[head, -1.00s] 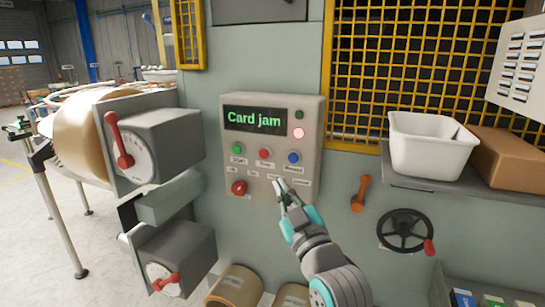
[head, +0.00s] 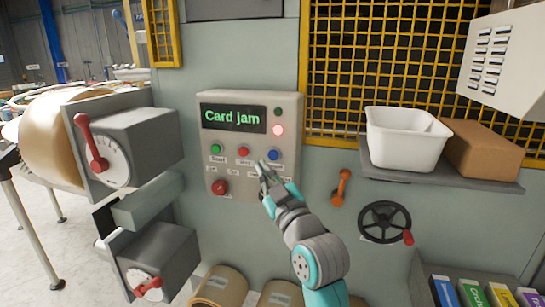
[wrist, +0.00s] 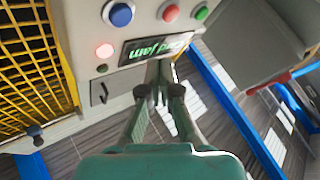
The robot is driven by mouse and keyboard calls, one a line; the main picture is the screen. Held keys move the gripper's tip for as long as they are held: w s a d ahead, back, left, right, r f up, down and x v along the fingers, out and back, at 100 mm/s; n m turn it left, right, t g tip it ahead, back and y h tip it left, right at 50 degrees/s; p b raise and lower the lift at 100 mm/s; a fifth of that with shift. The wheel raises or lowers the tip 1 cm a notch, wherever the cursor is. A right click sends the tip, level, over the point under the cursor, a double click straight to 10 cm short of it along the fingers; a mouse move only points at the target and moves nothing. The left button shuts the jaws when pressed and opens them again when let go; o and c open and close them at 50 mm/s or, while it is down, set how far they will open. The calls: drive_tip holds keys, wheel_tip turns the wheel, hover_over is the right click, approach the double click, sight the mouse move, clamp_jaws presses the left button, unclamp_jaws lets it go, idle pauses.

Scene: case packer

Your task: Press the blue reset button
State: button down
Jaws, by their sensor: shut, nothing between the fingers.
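The control panel (head: 250,140) is a light grey box with a screen (head: 233,118) reading "Card jam". The blue button (head: 274,154) is at the right end of a row with a red button (head: 243,151) and a green button (head: 216,148). My gripper (head: 262,167) is shut and empty, just below and left of the blue button in the head view. Whether it touches the panel I cannot tell. In the wrist view the blue button (wrist: 120,14) is at the top, and my gripper's fingers (wrist: 158,70) point towards the panel, apart from the button in the picture.
A red knob (head: 220,187) sits low on the panel. A red light (head: 278,130) is lit. To the right are an orange lever (head: 341,187), a handwheel (head: 386,222) and a shelf (head: 440,179) with a white bin (head: 402,140) and a brown box (head: 484,150). A grey lever box (head: 143,145) juts out at left.

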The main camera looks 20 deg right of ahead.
drive_tip(key=shift+w+d, duration=0.7)
drive_tip(key=shift+w, duration=0.25)
drive_tip(key=shift+w+d, duration=0.65)
drive_tip(key=shift+w, duration=0.25)
drive_tip(key=shift+w+d, duration=0.15)
drive_tip(key=shift+w+d, duration=0.1)
drive_tip(key=shift+w, duration=0.1)
drive_tip(key=shift+w+d, duration=0.25)
drive_tip(key=shift+w, duration=0.1)
idle(1.0)
drive_tip(key=shift+s, duration=0.1)
drive_tip(key=shift+s+a, duration=0.5)
drive_tip(key=shift+s, duration=0.1)
idle(0.3)
drive_tip(key=s+a, duration=0.1)
drive_tip(key=s, duration=0.1)
drive_tip(key=s+a, duration=0.2)
idle(0.5)
